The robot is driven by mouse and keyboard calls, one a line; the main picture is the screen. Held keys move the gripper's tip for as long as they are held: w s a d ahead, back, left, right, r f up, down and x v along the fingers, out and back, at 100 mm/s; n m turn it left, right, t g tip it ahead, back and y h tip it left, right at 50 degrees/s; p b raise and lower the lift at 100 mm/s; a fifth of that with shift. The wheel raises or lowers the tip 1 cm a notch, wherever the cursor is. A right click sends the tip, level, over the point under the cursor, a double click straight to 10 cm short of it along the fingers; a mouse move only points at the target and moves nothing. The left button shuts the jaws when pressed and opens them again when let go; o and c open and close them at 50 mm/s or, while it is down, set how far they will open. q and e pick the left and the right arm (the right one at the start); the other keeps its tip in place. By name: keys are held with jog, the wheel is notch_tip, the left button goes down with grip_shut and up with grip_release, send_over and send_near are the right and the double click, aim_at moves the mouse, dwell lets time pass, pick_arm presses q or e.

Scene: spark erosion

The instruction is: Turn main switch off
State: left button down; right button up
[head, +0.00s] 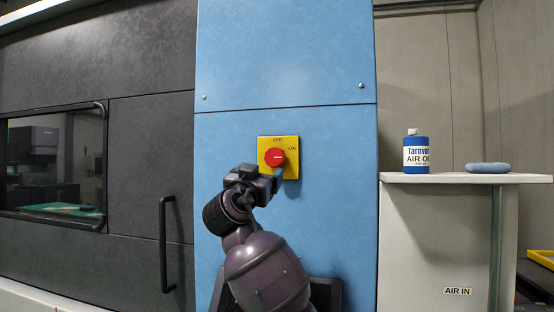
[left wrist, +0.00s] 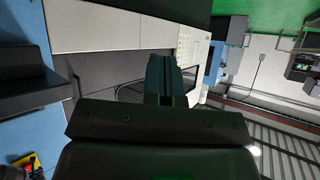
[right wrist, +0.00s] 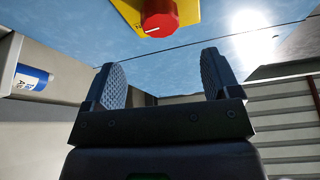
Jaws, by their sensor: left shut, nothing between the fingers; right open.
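The main switch is a red round knob (head: 275,157) on a yellow plate (head: 292,169) on the blue panel. OFF is printed at the plate's top and ON at its right. The knob's white mark lies about level, towards ON. My right gripper (head: 262,175) is open just below and in front of the knob, hiding the plate's lower left. In the right wrist view the knob (right wrist: 160,18) lies beyond the two spread, empty fingers (right wrist: 162,80), apart from them. My left gripper (left wrist: 170,80) is shut and empty, away from the switch; the head view does not show it.
A dark machine door with a window and a black handle (head: 166,245) is left of the blue panel. At right, a shelf (head: 520,179) carries a blue-and-white air oil bottle (head: 416,157) and a blue pad (head: 487,168). The panel around the switch is clear.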

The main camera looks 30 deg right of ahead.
aim_at(274, 158)
jog(key=p+x, duration=0.1)
jog(key=x, duration=0.3)
jog(key=p+x, duration=0.2)
jog(key=x, duration=0.3)
jog(key=shift+r, duration=0.25)
pick_arm(q)
jog(key=shift+s+a+r, duration=0.2)
jog(key=shift+s+r, duration=0.5)
jog(key=shift+s, duration=0.1)
pick_arm(e)
jog(key=shift+w+d+r, duration=0.15)
jog(key=shift+w+d, duration=0.2)
jog(key=shift+d, duration=0.2)
pick_arm(q)
jog(key=shift+r, duration=0.1)
pick_arm(e)
jog(key=c, duration=0.9)
